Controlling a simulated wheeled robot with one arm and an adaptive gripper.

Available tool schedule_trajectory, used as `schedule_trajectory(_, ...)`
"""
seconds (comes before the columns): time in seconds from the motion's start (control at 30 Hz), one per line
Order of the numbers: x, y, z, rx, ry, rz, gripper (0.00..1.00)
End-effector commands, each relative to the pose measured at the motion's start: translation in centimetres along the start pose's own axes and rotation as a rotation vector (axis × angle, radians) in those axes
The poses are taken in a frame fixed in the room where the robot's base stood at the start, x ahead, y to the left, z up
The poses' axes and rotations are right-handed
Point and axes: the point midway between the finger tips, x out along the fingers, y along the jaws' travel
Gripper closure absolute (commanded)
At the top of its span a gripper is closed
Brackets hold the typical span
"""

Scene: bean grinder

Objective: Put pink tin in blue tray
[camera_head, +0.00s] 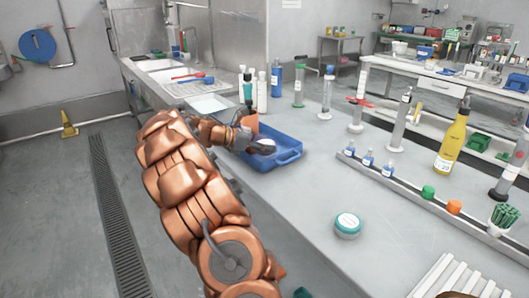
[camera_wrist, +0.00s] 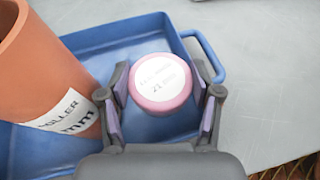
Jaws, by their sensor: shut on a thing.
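The pink tin (camera_wrist: 160,84) has a white label on top and sits between the fingers of my gripper (camera_wrist: 163,92) in the wrist view. My gripper is shut on it. The blue tray (camera_wrist: 120,50) lies beneath the tin, which shows within the tray's outline near the handled side. I cannot tell whether the tin touches the tray floor. In the head view the blue tray (camera_head: 282,158) is on the counter, with my gripper (camera_head: 258,146) over it and the tin's pale top (camera_head: 266,146) at the fingers.
An orange cylinder (camera_wrist: 40,60) with a printed label stands at the tray's left, close to my left finger. White and dark bottles (camera_head: 262,92) stand behind the tray. A teal tin (camera_head: 347,226) sits on the counter to the right, with clear counter (camera_head: 300,195) between.

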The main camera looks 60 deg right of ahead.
Motion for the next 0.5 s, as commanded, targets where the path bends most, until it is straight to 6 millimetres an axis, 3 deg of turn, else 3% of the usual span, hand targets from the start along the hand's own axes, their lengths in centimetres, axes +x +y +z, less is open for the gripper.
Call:
schedule_trajectory(0.17, 0.5, 0.4, 0.1, 0.002, -0.001, 0.001, 0.73)
schedule_trajectory(0.5, 1.8, 0.4, -3.1, 0.000, -0.001, 0.001, 0.73)
